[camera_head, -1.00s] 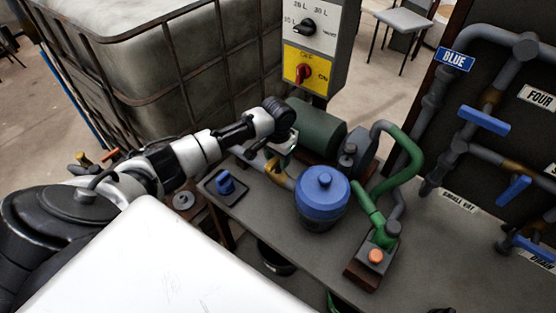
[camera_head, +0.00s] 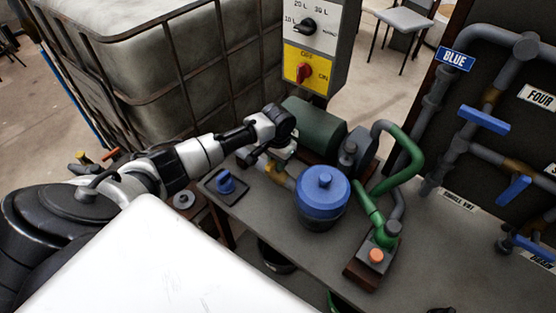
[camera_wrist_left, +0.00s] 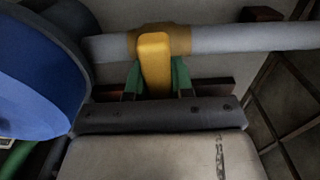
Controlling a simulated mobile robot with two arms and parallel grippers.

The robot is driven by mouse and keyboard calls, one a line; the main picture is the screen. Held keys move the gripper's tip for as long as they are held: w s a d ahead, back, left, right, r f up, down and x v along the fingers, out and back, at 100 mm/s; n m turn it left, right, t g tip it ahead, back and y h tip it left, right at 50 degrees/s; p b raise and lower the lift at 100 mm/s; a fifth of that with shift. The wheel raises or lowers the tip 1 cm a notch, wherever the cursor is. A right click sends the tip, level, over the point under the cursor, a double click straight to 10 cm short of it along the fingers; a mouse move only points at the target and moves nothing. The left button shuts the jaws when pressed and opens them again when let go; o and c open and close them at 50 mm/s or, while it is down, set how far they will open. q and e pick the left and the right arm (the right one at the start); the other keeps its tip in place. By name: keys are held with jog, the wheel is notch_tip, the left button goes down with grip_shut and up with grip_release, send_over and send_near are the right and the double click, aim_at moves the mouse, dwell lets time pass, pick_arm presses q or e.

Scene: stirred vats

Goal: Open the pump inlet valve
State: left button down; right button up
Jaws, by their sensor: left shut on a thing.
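A yellow valve handle (camera_wrist_left: 154,65) sits at a brass-coloured fitting (camera_wrist_left: 180,38) on a grey pipe (camera_wrist_left: 235,38) in the left wrist view. It appears crosswise to the pipe there. My left gripper (camera_wrist_left: 156,80) is shut on this handle, with one green finger on each side. The wrist mostly hides the handle there. My right gripper is not in view.
A control box (camera_head: 313,50) with a black dial and a red switch stands behind the motor. A caged tank (camera_head: 170,70) stands behind my left arm. Green hose (camera_head: 405,160) and blue-handled valves (camera_head: 484,120) are to the right. The bench front is partly clear.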

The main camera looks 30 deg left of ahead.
pick_arm(q)
jog(key=shift+r+n+p, duration=0.2)
jog(key=shift+n+p, duration=0.3)
jog(key=shift+p, duration=0.3)
jog(key=n+p, duration=0.4)
jog(key=p, duration=0.1)
jog(key=shift+n+p, duration=0.35)
jog(key=shift+n, duration=0.05)
jog(key=shift+n+p, duration=0.7)
jog(key=shift+n, duration=0.2)
jog(key=n+p, duration=0.3)
jog(key=n, duration=0.2)
jog(key=n+p, duration=0.2)
jog(key=n, duration=0.3)
jog(key=shift+f, duration=0.15)
jog(key=shift+n, duration=0.3)
jog(key=shift+w, duration=0.1)
jog(key=c, duration=1)
grip_release()
